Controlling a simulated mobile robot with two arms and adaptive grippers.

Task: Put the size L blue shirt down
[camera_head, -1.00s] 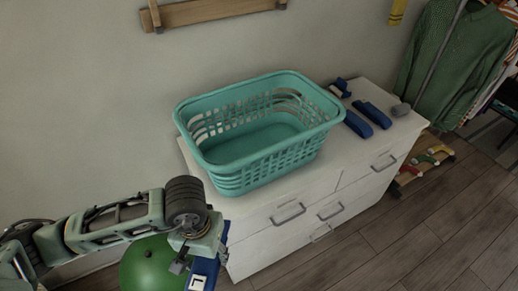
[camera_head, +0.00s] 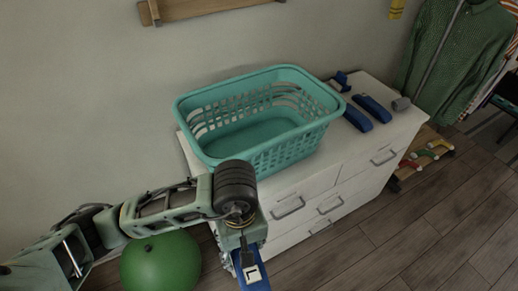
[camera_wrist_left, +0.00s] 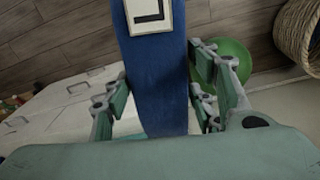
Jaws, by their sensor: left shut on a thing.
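The blue shirt (camera_head: 256,280) is a folded strip with a white tag marked L. It hangs below my left gripper (camera_head: 248,248) in front of the white dresser, near the head view's bottom edge. In the left wrist view the shirt (camera_wrist_left: 157,75) runs between the fingers of the left gripper (camera_wrist_left: 160,95), which is shut on it. The shirt's lower end is cut off in the head view. My right gripper is not in view.
A teal laundry basket (camera_head: 262,160), empty, stands on the white dresser (camera_head: 345,172). A green ball (camera_head: 160,262) is below my arm. A wicker basket (camera_wrist_left: 301,32) stands at right in the wrist view.

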